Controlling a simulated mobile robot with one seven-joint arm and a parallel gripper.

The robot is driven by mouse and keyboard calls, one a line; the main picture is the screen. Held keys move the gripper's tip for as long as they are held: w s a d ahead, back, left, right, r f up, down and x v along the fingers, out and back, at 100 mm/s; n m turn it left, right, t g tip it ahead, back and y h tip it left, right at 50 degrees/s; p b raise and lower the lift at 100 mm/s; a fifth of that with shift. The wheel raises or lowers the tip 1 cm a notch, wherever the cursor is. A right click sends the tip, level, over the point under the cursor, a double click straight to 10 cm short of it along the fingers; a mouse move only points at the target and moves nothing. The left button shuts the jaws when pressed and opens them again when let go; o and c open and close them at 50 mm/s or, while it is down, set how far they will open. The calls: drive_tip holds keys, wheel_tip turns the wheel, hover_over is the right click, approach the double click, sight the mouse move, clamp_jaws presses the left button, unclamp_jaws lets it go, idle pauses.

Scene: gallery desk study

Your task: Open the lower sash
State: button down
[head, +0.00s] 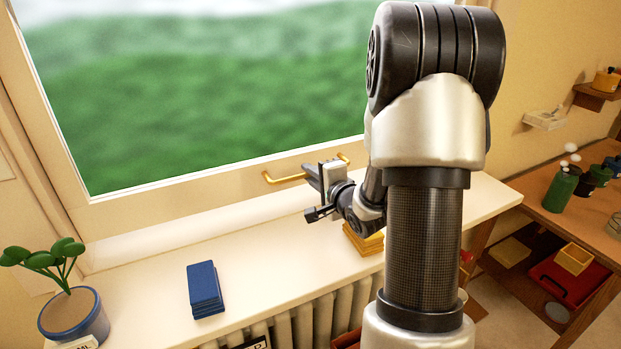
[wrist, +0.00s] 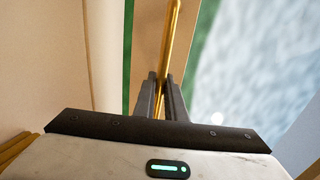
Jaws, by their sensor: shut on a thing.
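The lower sash (head: 205,189) is a pale-framed window pane with green land behind it, above the white sill. A brass bar handle (head: 283,179) is fixed to its bottom rail. My gripper (head: 314,178) is at the handle, its fingers shut on the bar. In the wrist view my gripper (wrist: 160,80) has one finger on each side of the brass handle (wrist: 173,40). A narrow green strip shows beside the rail there; the head view does not clearly show a gap under the sash. My arm hides the sash's right part.
On the sill (head: 150,262) stand a potted plant (head: 75,312) at left, a blue stack (head: 204,288) in the middle, and a yellow stack (head: 364,240) below my wrist. A radiator (head: 318,318) is under the sill. A wooden desk (head: 545,188) with pots is at right.

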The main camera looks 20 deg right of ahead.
drive_tip(key=p, duration=1.3)
approach(310, 105)
drive_tip(key=w+a, duration=0.1)
drive_tip(key=w+a+r, duration=0.1)
drive_tip(key=w+a, duration=0.1)
drive_tip(key=shift+w+a, duration=0.1)
drive_tip(key=shift+a, duration=0.1)
drive_tip(key=shift+f, duration=0.1)
drive_tip(key=c, duration=1.8)
unclamp_jaws()
drive_tip(key=shift+f, duration=0.1)
